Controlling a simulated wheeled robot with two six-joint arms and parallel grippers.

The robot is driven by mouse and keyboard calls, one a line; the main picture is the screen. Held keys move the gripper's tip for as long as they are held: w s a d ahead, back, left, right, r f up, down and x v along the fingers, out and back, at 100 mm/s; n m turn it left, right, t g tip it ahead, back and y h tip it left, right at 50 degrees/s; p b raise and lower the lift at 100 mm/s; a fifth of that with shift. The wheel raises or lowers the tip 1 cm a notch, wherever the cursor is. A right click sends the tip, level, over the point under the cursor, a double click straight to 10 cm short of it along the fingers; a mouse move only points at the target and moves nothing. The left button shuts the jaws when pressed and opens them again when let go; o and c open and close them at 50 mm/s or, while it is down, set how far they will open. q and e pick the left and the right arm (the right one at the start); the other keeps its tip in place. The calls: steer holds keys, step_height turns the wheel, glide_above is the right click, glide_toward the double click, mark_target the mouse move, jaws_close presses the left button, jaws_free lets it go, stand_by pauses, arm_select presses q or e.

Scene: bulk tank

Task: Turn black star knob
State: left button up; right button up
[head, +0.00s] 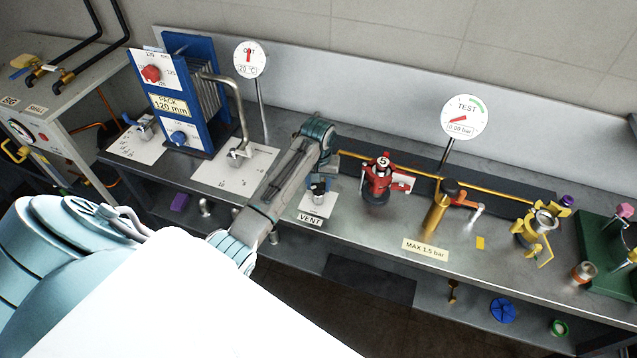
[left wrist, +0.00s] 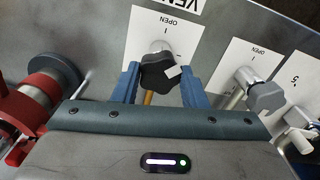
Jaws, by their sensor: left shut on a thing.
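The black star knob (left wrist: 163,72) sits on a metal stem over a white card marked OPEN in the left wrist view. A small pale mark shows on it. In the head view the dark knob (head: 318,187) stands above the VENT label on the bench. My left gripper (left wrist: 160,84) has its two blue fingers on either side of the knob and is shut on it. In the head view my left arm reaches across the bench from the left, and its wrist hides part of the area behind the knob. My right gripper is in neither view.
A red valve (head: 378,180) stands just right of the knob, with a brass fitting (head: 438,210) beyond it. Another grey knob (left wrist: 266,97) is close by in the wrist view. A blue plate pack (head: 178,95) and a bent grey pipe (head: 238,110) stand left.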

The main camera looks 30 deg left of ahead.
arm_select(q)
steer(key=m, duration=1.3)
steer(key=shift+m, duration=0.4)
steer(key=m, duration=0.2)
steer(key=shift+m, duration=0.3)
steer(key=m, duration=0.3)
steer(key=shift+m, duration=0.3)
steer(key=m, duration=0.5)
steer(key=shift+m, duration=1)
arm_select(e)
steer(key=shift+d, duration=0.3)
arm_select(q)
steer(key=shift+m, duration=0.3)
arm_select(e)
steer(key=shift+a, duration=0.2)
